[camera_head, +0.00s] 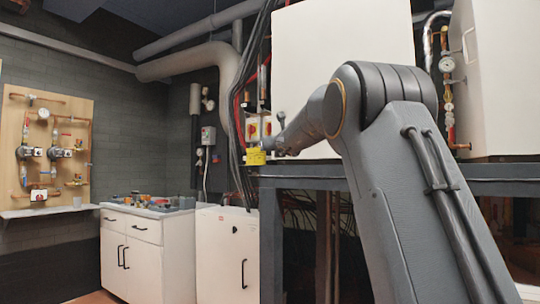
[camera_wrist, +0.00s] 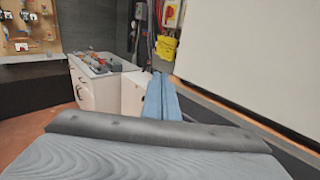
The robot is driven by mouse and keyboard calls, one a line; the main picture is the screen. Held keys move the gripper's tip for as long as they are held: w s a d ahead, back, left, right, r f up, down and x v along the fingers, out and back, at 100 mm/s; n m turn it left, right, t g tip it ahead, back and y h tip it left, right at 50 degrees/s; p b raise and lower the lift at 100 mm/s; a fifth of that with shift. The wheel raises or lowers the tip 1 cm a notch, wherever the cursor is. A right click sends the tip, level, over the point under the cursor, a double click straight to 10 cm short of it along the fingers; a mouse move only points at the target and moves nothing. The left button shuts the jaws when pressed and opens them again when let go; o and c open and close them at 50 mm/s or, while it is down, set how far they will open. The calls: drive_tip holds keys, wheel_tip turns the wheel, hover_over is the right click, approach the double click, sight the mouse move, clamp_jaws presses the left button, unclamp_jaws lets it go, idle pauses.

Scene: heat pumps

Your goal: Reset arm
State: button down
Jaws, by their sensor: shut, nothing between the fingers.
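My arm reaches up and forward from the lower right of the head view, folded at a high elbow, its far end in front of the white heat pump casing (camera_head: 345,50). In the wrist view my gripper (camera_wrist: 160,78) shows as two blue-grey fingers lying together, with nothing between them. The fingers point towards the white cabinets and the wall, and touch nothing that I can see. In the head view the gripper is small and partly hidden by the arm, so its fingers are hard to make out.
The casing stands on a dark metal frame (camera_head: 490,171) close to my arm. A second white unit (camera_head: 500,75) is at right. A yellow box (camera_head: 256,156) hangs beside cables (camera_head: 232,120). White cabinets (camera_head: 130,262) and a pipe board (camera_head: 45,110) are at left. Floor shows at left (camera_wrist: 30,120).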

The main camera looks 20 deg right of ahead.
drive_tip(key=s+a+f+n+g+y, duration=0.1)
drive_tip(key=s+a+f+n+y, duration=0.1)
drive_tip(key=s+a+f+n, duration=0.3)
drive_tip(key=s+a+f+n+g+y, duration=0.1)
drive_tip(key=a+f+n+y, duration=0.1)
drive_tip(key=a+n, duration=0.35)
drive_tip(key=s+a+f+n+g+y, duration=0.1)
drive_tip(key=s+a+f+n+y, duration=0.2)
drive_tip(key=a, duration=0.5)
drive_tip(key=s+a+f+n+g, duration=0.4)
drive_tip(key=s+a+f+n, duration=0.2)
drive_tip(key=s+f, duration=0.3)
drive_tip(key=s+a+f+n+g, duration=0.3)
drive_tip(key=s+a+f+n, duration=0.3)
drive_tip(key=s+f, duration=0.3)
drive_tip(key=s+d+f+n+g+h, duration=0.1)
drive_tip(key=s+d+f+n+g, duration=0.15)
drive_tip(key=s+f+n, duration=0.6)
drive_tip(key=s+d+f+n+g+h, duration=0.1)
drive_tip(key=s+d+f+g+h, duration=0.2)
drive_tip(key=s, duration=1)
drive_tip(key=s+d+f+n+g, duration=0.1)
drive_tip(key=s+f+n+g, duration=0.3)
drive_tip(key=s+f, duration=0.55)
drive_tip(key=s+d+r+m+t+h+p, duration=0.1)
drive_tip(key=d+r+p, duration=0.8)
drive_tip(key=p, duration=0.6)
drive_tip(key=shift+s+r+m+p, duration=0.2)
drive_tip(key=shift+r+m+p, duration=0.2)
drive_tip(key=shift+r, duration=0.3)
